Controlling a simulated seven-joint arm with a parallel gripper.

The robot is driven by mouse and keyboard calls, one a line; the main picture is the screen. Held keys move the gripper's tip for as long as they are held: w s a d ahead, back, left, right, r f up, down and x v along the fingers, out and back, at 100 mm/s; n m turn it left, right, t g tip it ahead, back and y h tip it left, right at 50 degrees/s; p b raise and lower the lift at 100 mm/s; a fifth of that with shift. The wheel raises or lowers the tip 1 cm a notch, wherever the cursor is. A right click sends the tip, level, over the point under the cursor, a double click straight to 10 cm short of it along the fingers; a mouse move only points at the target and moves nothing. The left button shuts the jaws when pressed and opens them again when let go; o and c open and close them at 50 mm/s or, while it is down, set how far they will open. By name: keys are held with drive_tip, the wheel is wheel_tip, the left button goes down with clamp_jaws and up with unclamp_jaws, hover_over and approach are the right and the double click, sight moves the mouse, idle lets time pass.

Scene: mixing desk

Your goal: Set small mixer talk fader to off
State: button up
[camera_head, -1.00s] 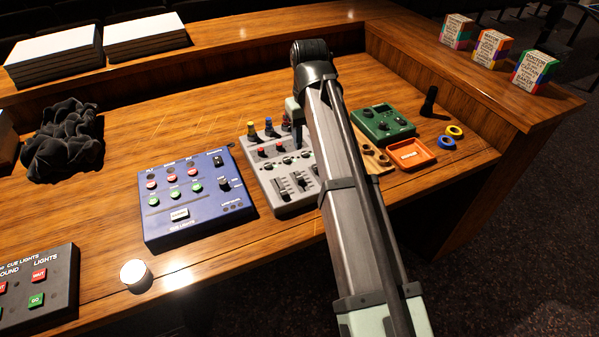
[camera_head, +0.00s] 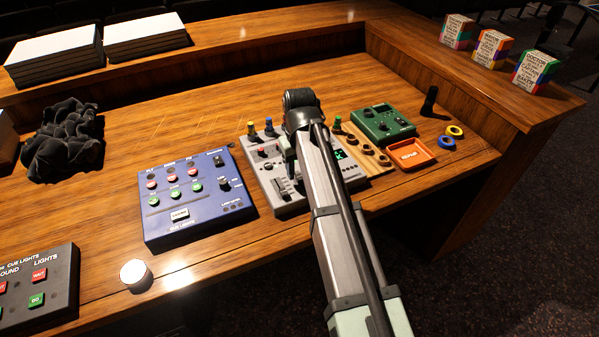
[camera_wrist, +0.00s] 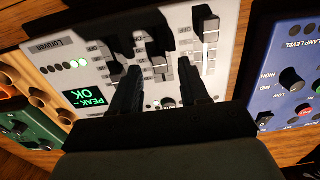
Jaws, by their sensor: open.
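The small grey mixer (camera_head: 287,205) lies on the desk, partly hidden by my arm in the head view. The wrist view shows it upside down, with the name "Loruven", a green "PEAK OK" display (camera_wrist: 88,98) and several slide faders. My gripper (camera_wrist: 162,80) is open above the fader area, its two dark fingers apart. One fader cap (camera_wrist: 160,67) shows between the fingers, and I cannot tell whether they touch it. Another fader cap (camera_wrist: 208,32) lies to the right, beyond the right finger. The fader names are not readable, so I cannot tell which is talk.
A blue cue-light box (camera_head: 190,205) stands left of the mixer. A wooden strip with round holes (camera_head: 372,160), a green box (camera_head: 383,124) and an orange tray (camera_head: 411,155) are to its right. A white round object (camera_head: 135,274) sits near the front edge.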

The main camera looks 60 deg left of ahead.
sight(300, 179)
drive_tip(key=shift+f, duration=1.1)
clamp_jaws()
